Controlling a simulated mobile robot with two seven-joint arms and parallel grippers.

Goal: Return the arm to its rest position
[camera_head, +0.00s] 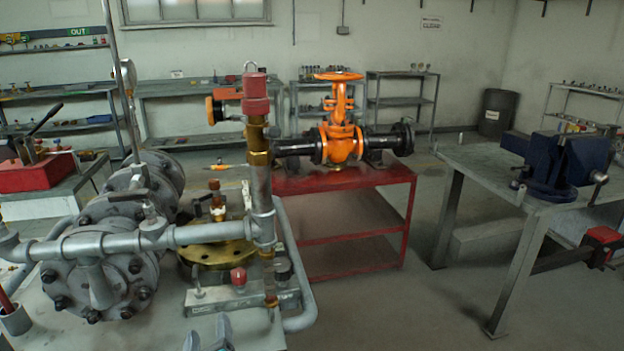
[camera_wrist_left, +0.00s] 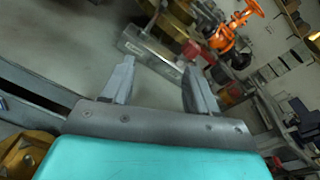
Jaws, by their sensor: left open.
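My left gripper (camera_head: 207,338) shows only by its fingertips at the bottom edge of the head view, just in front of the grey bench with the pipework. In the left wrist view my left gripper (camera_wrist_left: 158,75) has its two grey fingers spread wide with nothing between them. The rest of the left arm is below the head view. The orange gate valve (camera_head: 342,146) with its orange handwheel (camera_head: 338,76) stands on a red cart (camera_head: 345,184), well away from the gripper. The valve also shows in the left wrist view (camera_wrist_left: 222,38). My right gripper is not seen.
Grey flanged pipework (camera_head: 100,262), a vertical pipe with a red cap (camera_head: 256,92) and a brass flange (camera_head: 215,252) stand on the near bench, close beyond the gripper. A workbench with a blue vise (camera_head: 560,163) is at right. The floor (camera_head: 400,310) between is clear.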

